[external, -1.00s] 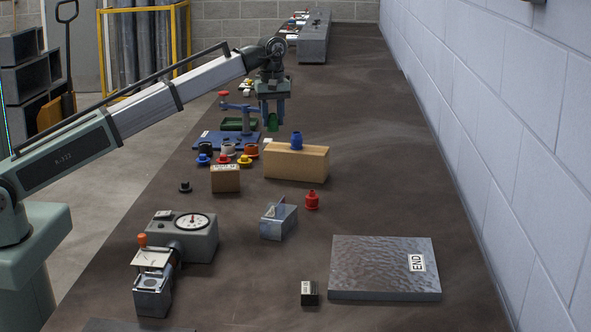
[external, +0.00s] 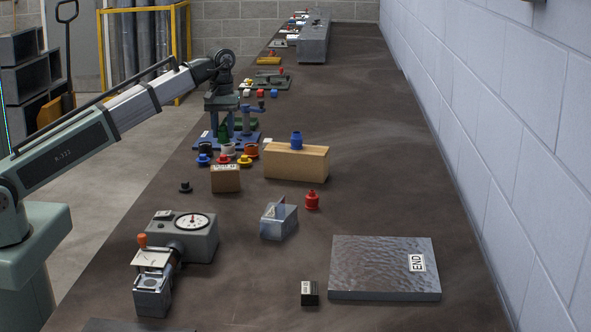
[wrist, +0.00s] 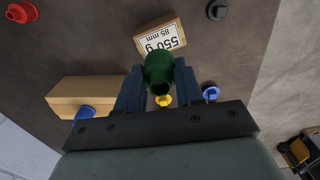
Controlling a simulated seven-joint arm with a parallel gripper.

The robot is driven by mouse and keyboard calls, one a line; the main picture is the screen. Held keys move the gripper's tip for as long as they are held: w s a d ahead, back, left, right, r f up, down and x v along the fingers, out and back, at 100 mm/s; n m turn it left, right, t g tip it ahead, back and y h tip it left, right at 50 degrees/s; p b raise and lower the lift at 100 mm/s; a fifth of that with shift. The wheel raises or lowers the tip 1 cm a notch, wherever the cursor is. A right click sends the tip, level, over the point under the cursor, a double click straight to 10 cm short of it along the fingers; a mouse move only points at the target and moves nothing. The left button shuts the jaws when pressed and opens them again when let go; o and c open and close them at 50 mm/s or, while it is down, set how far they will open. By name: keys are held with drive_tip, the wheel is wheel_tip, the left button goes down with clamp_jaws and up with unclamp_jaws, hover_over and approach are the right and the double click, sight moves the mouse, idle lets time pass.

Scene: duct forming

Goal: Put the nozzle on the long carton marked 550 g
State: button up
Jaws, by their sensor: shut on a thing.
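My gripper (external: 222,122) is shut on a green nozzle (wrist: 158,72), which also shows between the fingers in the external view (external: 222,133). It holds the nozzle in the air behind the cartons. A small tan carton (external: 225,181) carries a label on top; in the wrist view this carton (wrist: 170,42) reads 550 g, 85 mm, and the nozzle's edge overlaps it. A longer tan carton (external: 300,167) lies to its right, with a blue nozzle (external: 296,140) standing on it. No marking shows on the long carton.
Several coloured nozzles, including a yellow one (external: 244,161), stand behind the small carton. A red nozzle (external: 312,200) and a metal block (external: 279,220) stand in front. A gauge (external: 190,235) and a plate marked END (external: 370,270) are nearer. The right side is mostly clear.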

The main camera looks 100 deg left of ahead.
drive_tip(key=shift+f, duration=3.8)
drive_tip(key=shift+f, duration=0.15)
drive_tip(key=o, duration=1)
wheel_tip(320, 180, up, 12)
drive_tip(key=shift+r, duration=0.15)
